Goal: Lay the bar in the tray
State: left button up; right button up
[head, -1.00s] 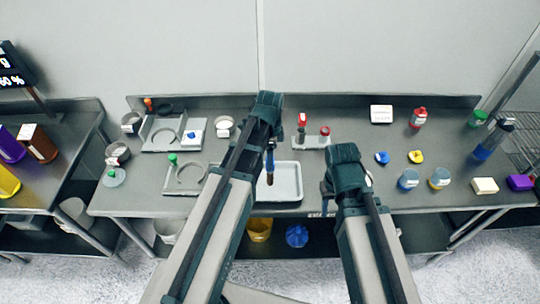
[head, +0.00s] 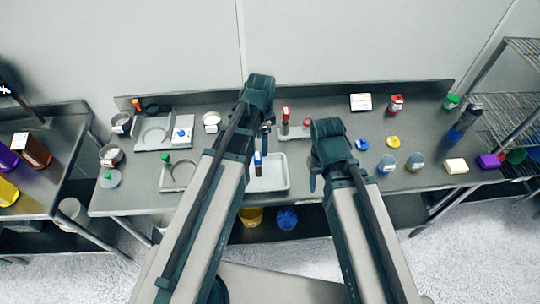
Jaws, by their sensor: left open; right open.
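The tray (head: 278,183) is shallow and pale grey, near the front edge of the middle of the table. A small narrow bar (head: 258,160), blue and white, shows at the tray's left part beside my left forearm. It looks let go, but I cannot tell whether it lies fully flat. My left gripper (head: 266,130) is open, above and beyond the bar and apart from it. Its arm hides part of the tray's left side. My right gripper (head: 314,181) is open and empty, just right of the tray.
A small stand with red-topped items (head: 294,131) is behind the tray. Left are grey fixtures with rings (head: 155,136). Right are blue-lidded jars (head: 387,164), a blue piece (head: 362,144) and a yellow piece (head: 393,141). A yellow bucket (head: 251,217) stands below.

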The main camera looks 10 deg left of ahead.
pick_arm(q)
jog(key=s+d+n+y, duration=0.1)
jog(key=s+d+n, duration=0.7)
jog(key=s, duration=0.4)
jog(key=shift+s+d+n, duration=0.2)
jog(key=shift+s+n, duration=0.05)
jog(key=shift+n, duration=0.45)
notch_tip(320, 180, down, 14)
jog(key=b, duration=1.4)
jog(key=shift+f, duration=0.2)
